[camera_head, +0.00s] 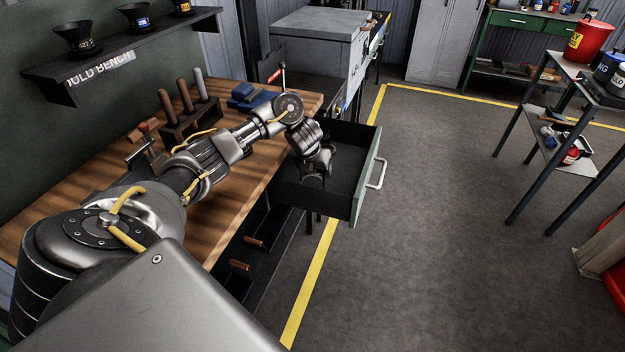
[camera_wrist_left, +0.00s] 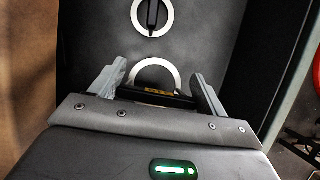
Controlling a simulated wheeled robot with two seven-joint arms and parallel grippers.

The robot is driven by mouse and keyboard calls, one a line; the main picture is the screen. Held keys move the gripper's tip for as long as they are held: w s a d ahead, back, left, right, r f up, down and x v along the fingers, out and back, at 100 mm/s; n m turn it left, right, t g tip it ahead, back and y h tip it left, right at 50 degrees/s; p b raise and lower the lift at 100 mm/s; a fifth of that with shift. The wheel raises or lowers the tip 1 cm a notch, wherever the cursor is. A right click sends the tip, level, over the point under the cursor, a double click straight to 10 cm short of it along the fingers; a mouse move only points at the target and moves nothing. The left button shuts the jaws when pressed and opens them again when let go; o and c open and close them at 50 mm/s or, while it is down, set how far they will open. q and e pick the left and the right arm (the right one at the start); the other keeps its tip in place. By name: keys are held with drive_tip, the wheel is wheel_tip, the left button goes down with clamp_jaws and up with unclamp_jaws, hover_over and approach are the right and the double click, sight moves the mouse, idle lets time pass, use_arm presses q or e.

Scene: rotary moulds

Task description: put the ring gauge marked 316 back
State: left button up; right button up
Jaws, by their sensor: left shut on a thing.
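My left gripper (camera_head: 313,172) reaches down into the open drawer (camera_head: 341,190) below the bench's right end. In the left wrist view its fingers (camera_wrist_left: 158,78) are shut on a ring gauge (camera_wrist_left: 157,67), a pale ring with a black bar carrying small yellow marks. The marks are too small to read. A second pale ring gauge (camera_wrist_left: 152,33) with a black handle lies on the dark drawer floor beyond it. I cannot tell whether the held gauge touches the floor. The gauges are not clear in the head view. My right gripper is not in view.
The wooden bench (camera_head: 60,215) holds a rack of rods (camera_head: 190,115) and a blue block (camera_head: 250,96). A shelf (camera_head: 140,50) with several dark moulds hangs above. A grey cabinet (camera_head: 320,40) stands behind the drawer. The floor to the right is clear up to a metal cart (camera_head: 560,150).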

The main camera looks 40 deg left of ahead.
sight(312, 176)
use_arm(q)
drive_tip(key=shift+a+f, duration=0.15)
drive_tip(key=shift+f, duration=0.1)
wheel_tip(312, 176, down, 2)
drive_tip(key=shift+s+f+b, duration=0.1)
drive_tip(key=shift+s+b, duration=0.05)
drive_tip(key=shift+b, duration=0.3)
drive_tip(key=shift+a+f, duration=0.1)
drive_tip(key=shift+f, duration=0.35)
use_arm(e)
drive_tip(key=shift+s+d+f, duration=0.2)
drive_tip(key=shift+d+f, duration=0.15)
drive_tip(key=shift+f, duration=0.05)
use_arm(q)
drive_tip(key=o, duration=1)
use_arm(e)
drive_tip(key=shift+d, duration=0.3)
